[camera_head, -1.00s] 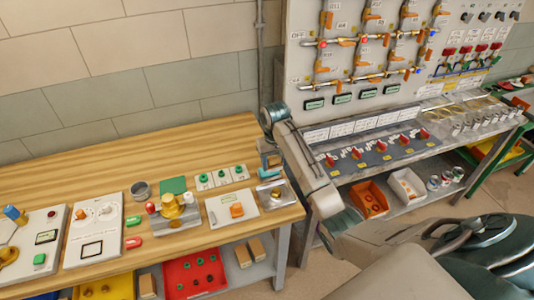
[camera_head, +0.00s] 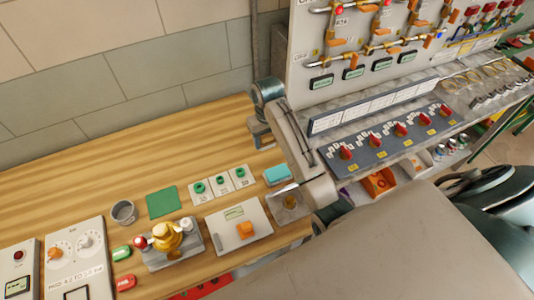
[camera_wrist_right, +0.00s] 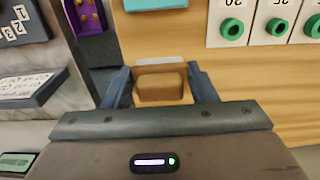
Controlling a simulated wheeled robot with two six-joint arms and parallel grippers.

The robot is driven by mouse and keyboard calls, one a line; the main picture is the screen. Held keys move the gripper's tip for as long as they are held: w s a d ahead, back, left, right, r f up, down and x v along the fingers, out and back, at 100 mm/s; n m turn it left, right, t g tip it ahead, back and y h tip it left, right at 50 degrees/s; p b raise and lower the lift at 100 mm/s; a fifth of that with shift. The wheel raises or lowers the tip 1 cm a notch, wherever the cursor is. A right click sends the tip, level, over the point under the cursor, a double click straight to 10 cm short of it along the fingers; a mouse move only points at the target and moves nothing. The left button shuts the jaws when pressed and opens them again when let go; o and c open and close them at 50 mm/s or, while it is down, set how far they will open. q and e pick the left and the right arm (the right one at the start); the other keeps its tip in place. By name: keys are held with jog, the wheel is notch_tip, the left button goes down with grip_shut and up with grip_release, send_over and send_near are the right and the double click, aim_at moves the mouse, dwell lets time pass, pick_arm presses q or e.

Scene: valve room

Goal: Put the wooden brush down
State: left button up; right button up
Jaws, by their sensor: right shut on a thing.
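The wooden brush (camera_wrist_right: 160,88) shows in the right wrist view as a brown block with a pale strip at its far end. My right gripper (camera_wrist_right: 160,80) is shut on it, one blue-grey finger on each side. In the head view my right gripper (camera_head: 262,134) points down near the right end of the wooden bench top (camera_head: 215,130). My left gripper is not in view.
A teal block (camera_head: 278,174) and a clear-sided holder (camera_head: 290,205) stand in front of my gripper. Plates with green rings (camera_head: 220,185), a green mat (camera_head: 162,201) and a grey cup (camera_head: 124,212) are to the left. The back of the bench is clear. A switch panel (camera_head: 385,140) stands right.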

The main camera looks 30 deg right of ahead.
aim_at(267, 159)
notch_tip(267, 159, down, 7)
jog(key=shift+r+p, duration=0.1)
jog(key=shift+p, duration=0.9)
jog(key=o, duration=1)
